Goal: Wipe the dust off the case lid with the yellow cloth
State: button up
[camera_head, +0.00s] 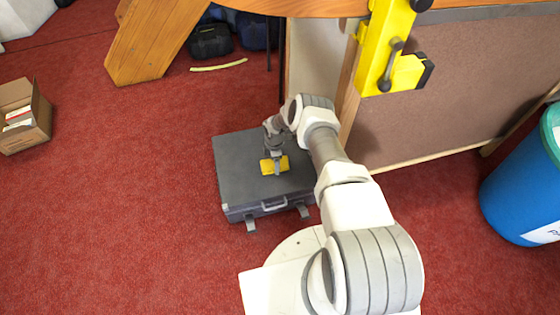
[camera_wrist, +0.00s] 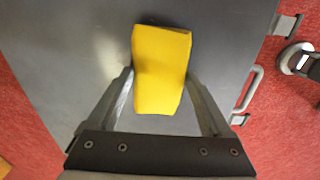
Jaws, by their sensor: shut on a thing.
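The grey case (camera_head: 235,170) lies flat on the red carpet with its handle and latches towards me. Its lid (camera_wrist: 235,60) fills most of the wrist view. The yellow cloth (camera_head: 268,166) is a folded block near the middle of the lid; it also shows in the wrist view (camera_wrist: 160,65). My gripper (camera_head: 274,160) points down over the lid and is shut on the cloth, with one finger on each side in the wrist view (camera_wrist: 160,85). The cloth appears to be at the lid; I cannot tell if it touches. I cannot make out clear dust, only a paler patch on the lid's left.
A wooden bench leg (camera_head: 155,45) and a brown panel (camera_head: 440,100) with a yellow clamp (camera_head: 380,50) stand beyond the case. A blue bin (camera_head: 515,195) is at right. A cardboard box (camera_head: 25,115) is at far left. Carpet left of the case is clear.

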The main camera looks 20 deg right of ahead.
jog(key=shift+a, duration=0.6)
jog(key=shift+w+f, duration=0.1)
jog(key=shift+w, duration=1.1)
jog(key=shift+d, duration=3.7)
jog(key=shift+a, duration=3.75)
jog(key=shift+f, duration=0.1)
jog(key=shift+r+p, duration=1.75)
jog(key=shift+r, duration=1.35)
